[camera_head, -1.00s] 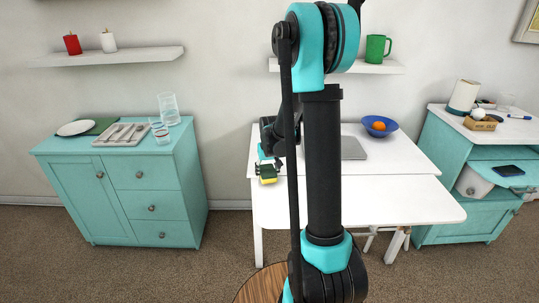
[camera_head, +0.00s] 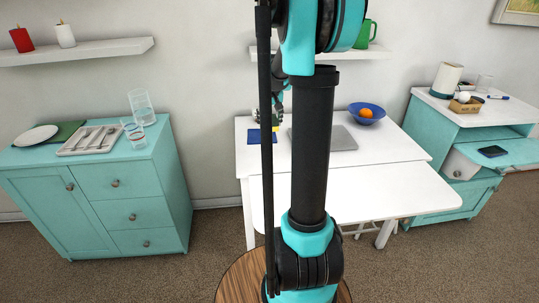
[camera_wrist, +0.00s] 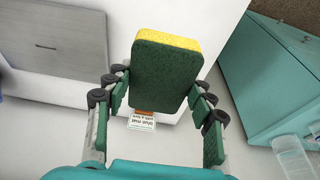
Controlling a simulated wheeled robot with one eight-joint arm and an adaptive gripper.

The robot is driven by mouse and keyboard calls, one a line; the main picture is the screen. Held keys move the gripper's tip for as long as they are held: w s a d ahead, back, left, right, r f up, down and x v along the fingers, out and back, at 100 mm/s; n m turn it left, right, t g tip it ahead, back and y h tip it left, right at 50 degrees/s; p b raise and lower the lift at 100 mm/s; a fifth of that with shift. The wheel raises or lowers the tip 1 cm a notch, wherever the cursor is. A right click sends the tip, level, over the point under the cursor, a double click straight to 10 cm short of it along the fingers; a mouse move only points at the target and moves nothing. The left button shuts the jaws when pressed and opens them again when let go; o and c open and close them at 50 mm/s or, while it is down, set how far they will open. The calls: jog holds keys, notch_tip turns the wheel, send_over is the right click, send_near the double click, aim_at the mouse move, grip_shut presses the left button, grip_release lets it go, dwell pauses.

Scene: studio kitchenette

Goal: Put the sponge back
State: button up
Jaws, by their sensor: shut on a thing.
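The sponge (camera_wrist: 165,75), dark green with a yellow layer, stands between my fingers in the wrist view. My gripper (camera_wrist: 159,88) is shut on it. In the head view, my gripper (camera_head: 277,112) is over the back left part of the white table (camera_head: 365,188), with a little yellow of the sponge showing beneath it. My arm hides much of the gripper there. A flat dark blue thing (camera_head: 255,136) lies on the table close by. I cannot tell whether the sponge touches anything below.
A grey laptop (camera_head: 338,139) lies right of the gripper; a blue bowl (camera_head: 366,112) with an orange stands behind it. A teal cabinet (camera_head: 140,190) at left bears glasses, a plate and a cutlery tray. A small label (camera_wrist: 142,121) shows beneath the sponge. The table's front is clear.

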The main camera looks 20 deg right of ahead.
aim_at(269, 157)
notch_tip(269, 157, down, 16)
jog(key=shift+r, duration=0.2)
jog(key=shift+f, duration=0.15)
jog(key=o, duration=1.5)
jog(key=shift+c, duration=0.2)
